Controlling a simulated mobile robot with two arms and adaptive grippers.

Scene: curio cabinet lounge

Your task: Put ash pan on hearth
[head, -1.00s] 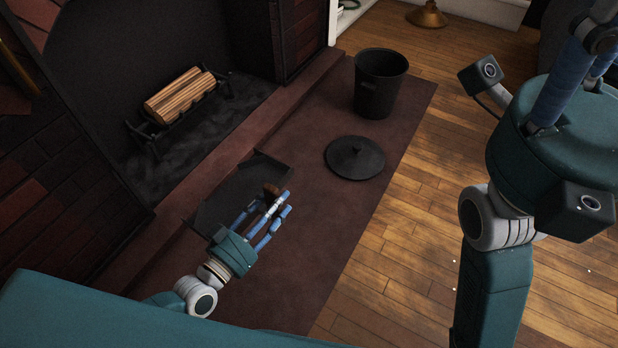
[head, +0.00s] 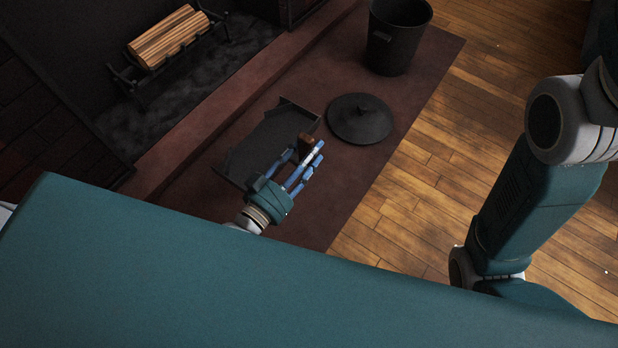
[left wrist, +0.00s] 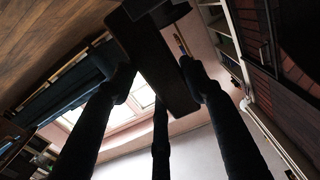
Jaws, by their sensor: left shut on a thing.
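The ash pan (head: 264,146) is a dark, flat, shallow tray with a brown handle (head: 305,143). It is over the reddish-brown hearth (head: 345,180), in front of the raised hearth edge. Whether it touches the hearth cannot be told. My left gripper (head: 309,160), with blue fingers, is shut on the pan's handle at the right side. In the left wrist view, the dark handle (left wrist: 160,70) lies between the fingers. My right gripper is not in view; only part of my right arm shows at the right.
A round black lid (head: 360,118) lies on the hearth right of the pan. A black bucket (head: 396,40) stands behind it. A log grate (head: 168,40) is in the firebox at upper left. Wooden floor (head: 440,170) is open to the right.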

